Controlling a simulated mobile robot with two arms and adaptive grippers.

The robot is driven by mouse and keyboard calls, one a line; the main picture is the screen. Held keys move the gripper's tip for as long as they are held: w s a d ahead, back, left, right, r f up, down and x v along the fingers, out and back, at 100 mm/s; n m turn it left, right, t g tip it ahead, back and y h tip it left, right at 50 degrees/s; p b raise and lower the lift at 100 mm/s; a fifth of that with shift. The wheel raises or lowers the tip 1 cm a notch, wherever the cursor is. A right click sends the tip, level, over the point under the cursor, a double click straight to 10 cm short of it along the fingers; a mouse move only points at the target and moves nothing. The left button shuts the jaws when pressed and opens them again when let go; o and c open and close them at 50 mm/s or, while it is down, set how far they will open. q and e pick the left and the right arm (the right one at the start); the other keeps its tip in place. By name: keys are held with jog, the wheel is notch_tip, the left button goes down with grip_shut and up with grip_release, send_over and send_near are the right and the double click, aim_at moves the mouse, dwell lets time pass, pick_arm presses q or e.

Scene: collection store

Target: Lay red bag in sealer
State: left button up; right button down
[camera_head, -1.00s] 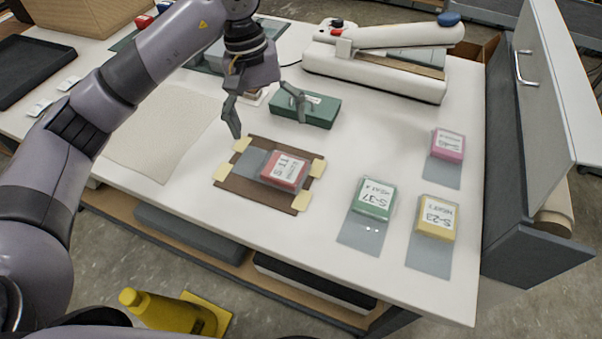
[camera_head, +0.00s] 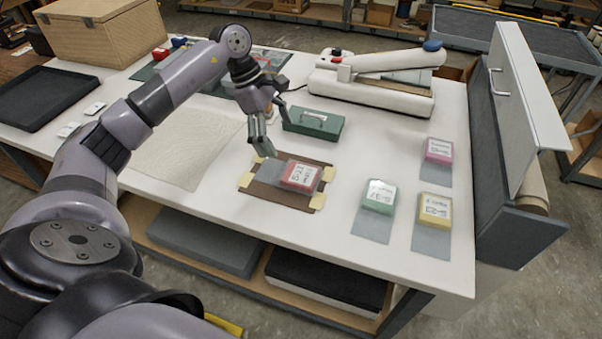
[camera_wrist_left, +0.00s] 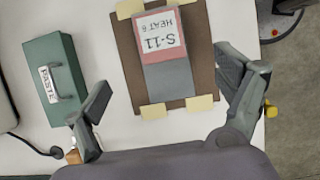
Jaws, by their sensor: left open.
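The red bag (camera_head: 300,176), a red block with a white label in a clear grey pouch, lies flat on a brown board (camera_head: 258,200) with cream corner pads. In the left wrist view the red bag (camera_wrist_left: 162,42) reads S-11 HEAT 6. The sealer (camera_head: 375,88) is white with a long arm and a blue knob, and stands at the back of the table. My left gripper (camera_head: 263,150) is open and empty above the board's left end. In the left wrist view its fingers (camera_wrist_left: 172,105) are spread wide, with the bag beyond them. My right gripper is not in view.
A green PASTE box (camera_head: 312,123) stands between the board and the sealer. Green (camera_head: 379,195), yellow (camera_head: 435,208) and pink (camera_head: 439,150) bags lie on the right. A cream mat (camera_head: 185,150) lies on the left. An upright grey panel (camera_head: 515,110) borders the table's right edge.

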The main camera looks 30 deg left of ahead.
pick_arm(q)
jog(key=p, duration=0.1)
send_over(298, 172)
jog(key=a, duration=0.3)
jog(key=f, duration=0.3)
jog(key=s+f, duration=0.1)
jog(key=f, duration=0.1)
jog(key=shift+d, duration=0.2)
jog(key=shift+f, duration=0.2)
jog(key=shift+w+d+f+p, duration=0.1)
jog(key=shift+d+f+p, duration=0.15)
jog(key=shift+p, duration=0.2)
jog(key=p+x, duration=0.1)
jog(key=x, duration=0.2)
jog(key=shift+w+d+f+p, duration=0.15)
jog(key=shift+f+p, duration=0.1)
jog(key=shift+p, duration=0.15)
jog(key=shift+d+f, duration=0.1)
jog(key=shift+f, duration=0.4)
jog(key=c, duration=1.3)
jog(key=shift+c, duration=0.3)
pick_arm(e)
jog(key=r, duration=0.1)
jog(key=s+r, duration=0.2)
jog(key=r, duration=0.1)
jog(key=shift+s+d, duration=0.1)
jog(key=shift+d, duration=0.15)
pick_arm(q)
jog(key=shift+r, duration=0.15)
